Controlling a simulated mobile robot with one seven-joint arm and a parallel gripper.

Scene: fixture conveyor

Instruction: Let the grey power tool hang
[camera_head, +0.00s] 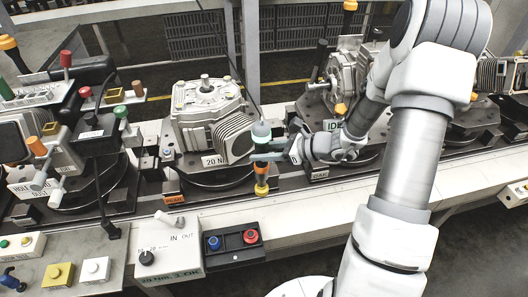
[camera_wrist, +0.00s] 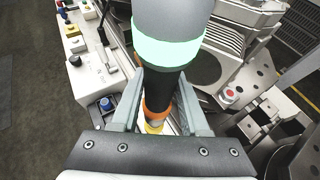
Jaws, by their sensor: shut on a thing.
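The grey power tool (camera_head: 261,132) is upright in front of the right side of the grey cast housing (camera_head: 207,108). It has a rounded grey top, a mint ring, a dark body and an orange and yellow lower end. A thin dark cable runs down to its top from above. In the wrist view the tool (camera_wrist: 168,50) fills the middle, between both fingers. My gripper (camera_head: 266,156) comes from the right and is shut on its body; the gripper also shows in the wrist view (camera_wrist: 160,92).
The housing sits on a round dark plate on the conveyor (camera_head: 450,165). A white box (camera_head: 165,243) with a knob and a black box (camera_head: 233,243) with blue and red buttons stand in front. A fixture with levers (camera_head: 100,125) is at left; another housing (camera_head: 345,75) is behind my arm.

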